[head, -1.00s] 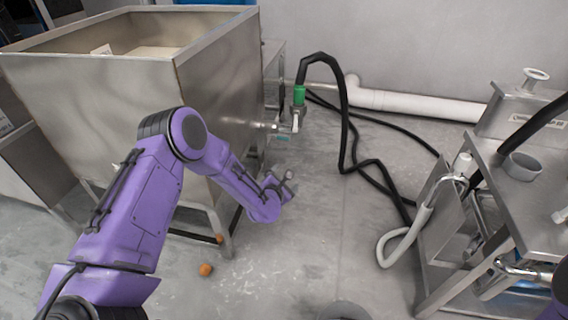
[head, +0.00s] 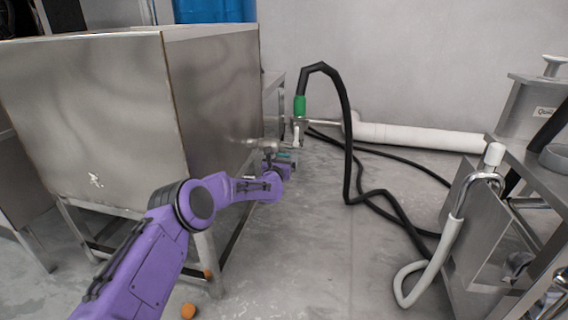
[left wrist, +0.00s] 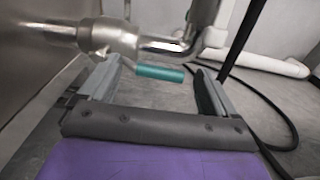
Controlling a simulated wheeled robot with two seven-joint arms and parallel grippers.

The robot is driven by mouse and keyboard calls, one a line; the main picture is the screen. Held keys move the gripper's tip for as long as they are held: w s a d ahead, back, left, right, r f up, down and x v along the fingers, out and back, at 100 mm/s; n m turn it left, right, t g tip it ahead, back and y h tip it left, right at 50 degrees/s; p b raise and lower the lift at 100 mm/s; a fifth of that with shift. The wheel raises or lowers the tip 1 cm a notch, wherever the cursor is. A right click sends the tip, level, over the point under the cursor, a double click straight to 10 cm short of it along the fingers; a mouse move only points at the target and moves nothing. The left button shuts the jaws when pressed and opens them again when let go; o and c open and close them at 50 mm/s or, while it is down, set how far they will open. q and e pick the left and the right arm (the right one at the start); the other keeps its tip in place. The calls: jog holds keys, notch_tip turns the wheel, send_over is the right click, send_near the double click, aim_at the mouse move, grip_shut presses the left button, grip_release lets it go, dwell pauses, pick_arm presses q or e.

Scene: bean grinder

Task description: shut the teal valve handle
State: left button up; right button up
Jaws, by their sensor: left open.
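The teal valve handle (left wrist: 160,72) shows in the left wrist view under a metal valve and pipe (left wrist: 120,42). It lies roughly level, pointing right. My left gripper (left wrist: 154,78) is open, with one finger on each side of the handle in that view. I cannot tell whether either finger touches it. In the head view my left gripper (head: 282,164) is at the valve beside the steel tank, and only a small teal part of the handle (head: 284,155) shows. My right gripper is not in view.
The steel tank (head: 95,120) stands close on the left. A black hose with a green fitting (head: 299,106) rises above the valve and loops down to the floor. A steel machine (head: 500,220) stands at right. An orange ball (head: 188,311) is on the floor.

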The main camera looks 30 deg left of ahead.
pick_arm(q)
jog(key=shift+w+a+f, duration=0.15)
jog(key=shift+w, duration=0.3)
jog(key=shift+w+r+b, duration=0.2)
jog(key=shift+w+b, duration=0.1)
jog(key=shift+w, duration=0.1)
jog(key=shift+a, duration=0.1)
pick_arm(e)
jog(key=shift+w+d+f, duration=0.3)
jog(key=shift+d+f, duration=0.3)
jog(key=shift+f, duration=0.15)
